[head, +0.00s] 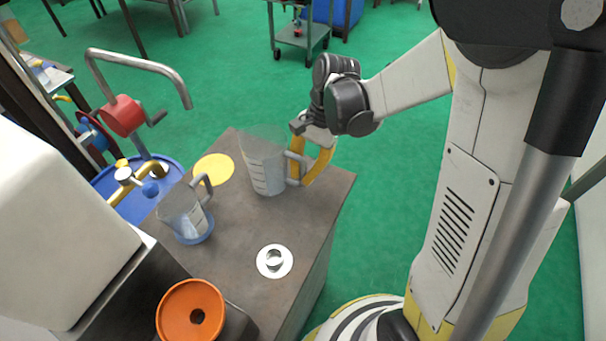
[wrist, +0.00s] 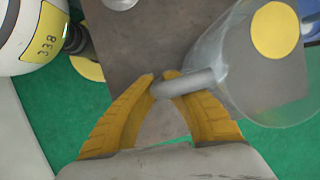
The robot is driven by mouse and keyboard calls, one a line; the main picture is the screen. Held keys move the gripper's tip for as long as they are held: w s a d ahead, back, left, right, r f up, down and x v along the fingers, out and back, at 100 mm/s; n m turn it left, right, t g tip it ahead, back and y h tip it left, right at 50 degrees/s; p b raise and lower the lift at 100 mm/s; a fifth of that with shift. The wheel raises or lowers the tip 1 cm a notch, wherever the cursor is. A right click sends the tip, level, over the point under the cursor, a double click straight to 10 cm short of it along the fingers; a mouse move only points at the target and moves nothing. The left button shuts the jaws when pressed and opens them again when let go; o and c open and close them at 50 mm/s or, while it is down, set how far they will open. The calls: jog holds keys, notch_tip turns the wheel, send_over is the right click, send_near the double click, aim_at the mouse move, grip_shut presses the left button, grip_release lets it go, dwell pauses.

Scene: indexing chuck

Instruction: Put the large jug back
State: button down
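The large clear jug (head: 263,168) is near the far right edge of the brown table top, its handle facing my gripper. Its body also shows at the right in the wrist view (wrist: 238,60). My gripper (head: 300,180) has its yellow fingers closed on the jug's handle; in the wrist view the fingertips (wrist: 164,82) pinch the handle's end. I cannot tell whether the jug's base touches the table. A flat yellow disc (head: 214,169) lies bare on the table to the jug's left, and shows through the jug in the wrist view (wrist: 274,30).
A smaller clear jug (head: 183,213) stands on a blue disc at the table's left. A white disc with a metal piece (head: 274,262) lies nearer. An orange round funnel-like part (head: 191,312) is at the front. A blue drum (head: 150,190) with pipework stands behind left.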

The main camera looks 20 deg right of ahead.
jog(key=c, duration=1.6)
grip_release()
jog(key=shift+f, duration=0.1)
jog(key=p+v, duration=0.4)
jog(key=v, duration=0.8)
jog(key=shift+s+d+r+n+t+h, duration=0.1)
jog(key=shift+s+r+n+t+h, duration=0.5)
jog(key=shift+s+r+n+t, duration=0.7)
jog(key=shift+s+a+r+n+t+h, duration=0.1)
jog(key=shift+s+r+n+t+h, duration=0.55)
jog(key=shift+s+n+t, duration=1.25)
jog(key=shift+s+d+r+n+t+h, duration=0.1)
jog(key=shift+s+r+n+t+h, duration=0.45)
jog(key=shift+s+r+n+t, duration=1)
jog(key=shift+s+f+n+g, duration=0.25)
jog(key=shift+s+f, duration=0.05)
jog(key=shift+f, duration=0.2)
